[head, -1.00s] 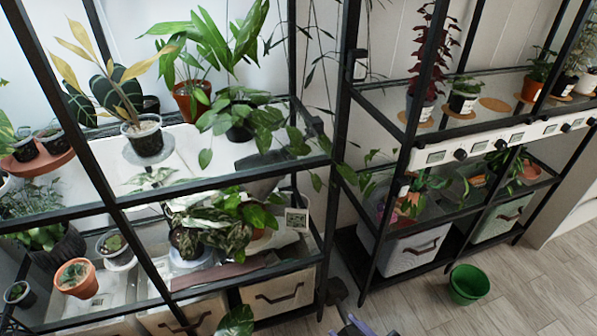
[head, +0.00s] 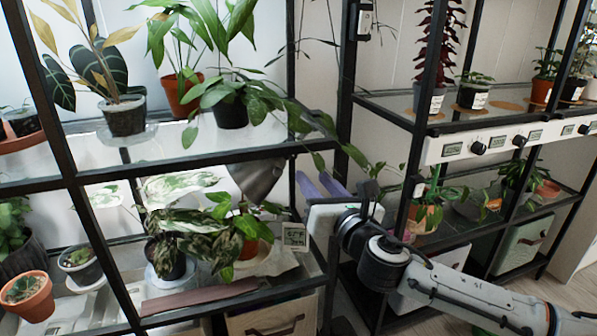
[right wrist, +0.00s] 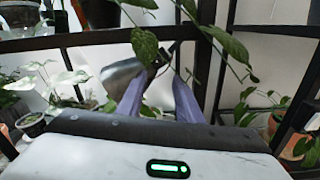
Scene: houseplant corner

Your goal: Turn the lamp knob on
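A grey metal lamp shade (head: 258,178) hangs under the glass shelf of the left rack; it also shows in the right wrist view (right wrist: 120,78). My right gripper (head: 312,180), with purple fingers, is just right of the shade in the head view. Its fingers are apart and nothing shows held between them. In the right wrist view the fingers (right wrist: 158,92) reach toward the shade, its rim partly behind the left finger. I cannot make out a knob on the lamp. Black knobs (head: 478,147) sit on the white panel (head: 455,149) of the right rack. My left gripper is out of view.
A black rack post (head: 345,95) stands close to my right gripper. Trailing leaves (right wrist: 233,45) hang near the fingers. Potted plants (head: 230,108) stand on the glass shelf, and a small white display (head: 294,236) stands below. My right arm crosses before the right rack.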

